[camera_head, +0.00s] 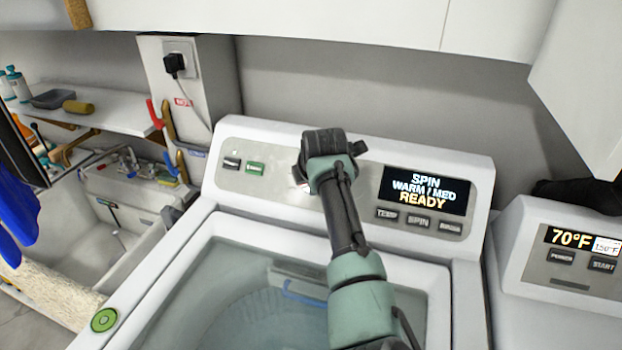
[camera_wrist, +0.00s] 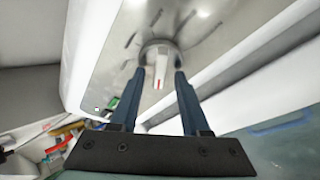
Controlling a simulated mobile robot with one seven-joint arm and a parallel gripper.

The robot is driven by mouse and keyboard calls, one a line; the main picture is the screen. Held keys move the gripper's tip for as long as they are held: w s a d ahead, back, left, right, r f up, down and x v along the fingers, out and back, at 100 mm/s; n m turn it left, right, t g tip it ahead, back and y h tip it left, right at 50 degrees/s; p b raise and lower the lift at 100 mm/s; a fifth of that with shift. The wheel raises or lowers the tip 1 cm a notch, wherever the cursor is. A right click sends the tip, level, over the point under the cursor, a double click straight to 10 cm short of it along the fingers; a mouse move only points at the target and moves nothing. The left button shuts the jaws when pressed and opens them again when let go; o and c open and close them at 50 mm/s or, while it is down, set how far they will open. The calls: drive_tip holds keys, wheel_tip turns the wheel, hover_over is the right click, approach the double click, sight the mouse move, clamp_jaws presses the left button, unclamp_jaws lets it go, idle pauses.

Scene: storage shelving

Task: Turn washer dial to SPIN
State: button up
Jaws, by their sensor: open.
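The washer (camera_head: 225,204) has a sloped control panel with a lit display (camera_head: 426,190) reading "SPIN", "WARM / MED" and "READY". My gripper (camera_head: 318,160) is over the middle of the panel in the head view and hides the dial there. In the wrist view, the dial (camera_wrist: 159,66) is a grey-white knob with a red mark on its handle. My gripper (camera_wrist: 158,82) is open there, with one dark finger on each side of the knob. I cannot tell whether either finger touches it.
Buttons (camera_head: 418,221) sit below the display, and a green button (camera_head: 255,168) is at the panel's left. A dryer panel (camera_head: 580,262) is at the right. A sink (camera_head: 110,225) and shelf (camera_head: 90,112) are at the left. White cabinets (camera_head: 480,25) hang above.

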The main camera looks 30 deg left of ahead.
drive_tip(key=shift+r, duration=0.1)
drive_tip(key=b+v, duration=0.1)
drive_tip(key=v, duration=1.2)
